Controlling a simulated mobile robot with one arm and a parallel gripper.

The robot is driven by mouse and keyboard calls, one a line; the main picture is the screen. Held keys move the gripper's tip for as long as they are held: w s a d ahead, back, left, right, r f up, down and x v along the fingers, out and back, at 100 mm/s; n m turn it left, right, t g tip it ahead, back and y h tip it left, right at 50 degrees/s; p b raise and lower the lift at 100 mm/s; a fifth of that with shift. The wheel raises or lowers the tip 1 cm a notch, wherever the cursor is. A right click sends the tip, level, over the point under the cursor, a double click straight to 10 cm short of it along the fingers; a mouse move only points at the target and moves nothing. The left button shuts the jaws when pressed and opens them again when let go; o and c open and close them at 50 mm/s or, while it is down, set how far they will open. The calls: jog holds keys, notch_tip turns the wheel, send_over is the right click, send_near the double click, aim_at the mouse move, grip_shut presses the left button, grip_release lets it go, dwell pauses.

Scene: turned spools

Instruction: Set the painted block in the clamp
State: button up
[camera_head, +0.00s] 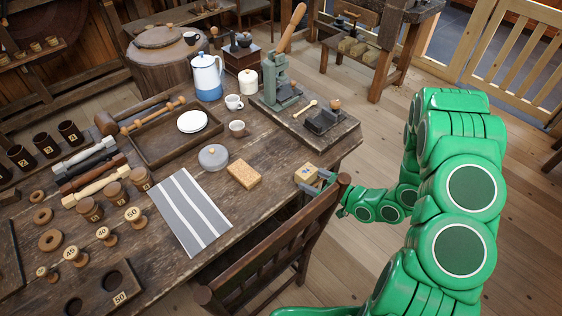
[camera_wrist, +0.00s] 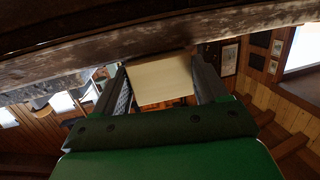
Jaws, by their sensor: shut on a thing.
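The painted block (camera_head: 307,172), pale yellow-tan with a small dark mark on top, is held in my gripper (camera_head: 309,183) off the right front edge of the table, behind the chair back. In the wrist view the cream face of the block (camera_wrist: 160,80) fills the gap between the two fingers of my gripper (camera_wrist: 165,82), which is shut on it. A dark metal clamp (camera_head: 322,121) with a wooden knob stands on a board at the table's far right corner, apart from the block. Whether its jaws are open is too small to tell.
A wooden chair (camera_head: 270,250) stands at the table's front, close to my gripper. A green lever press (camera_head: 279,85) stands left of the clamp.

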aim_at(300, 170)
jog(key=shift+r+x, duration=0.35)
jog(key=shift+x, duration=1.8)
jog(key=shift+r+x, duration=0.35)
jog(key=shift+x, duration=1.8)
jog(key=shift+r+x, duration=0.35)
jog(key=shift+x, duration=1.75)
jog(key=shift+w+a+r, duration=0.1)
jog(key=shift+a, duration=0.1)
jog(key=shift+f, duration=0.2)
jog(key=o, duration=1.1)
jog(key=shift+v, duration=3.7)
jog(key=shift+d+r, duration=0.1)
jog(key=shift+d, duration=0.1)
jog(key=c, duration=0.4)
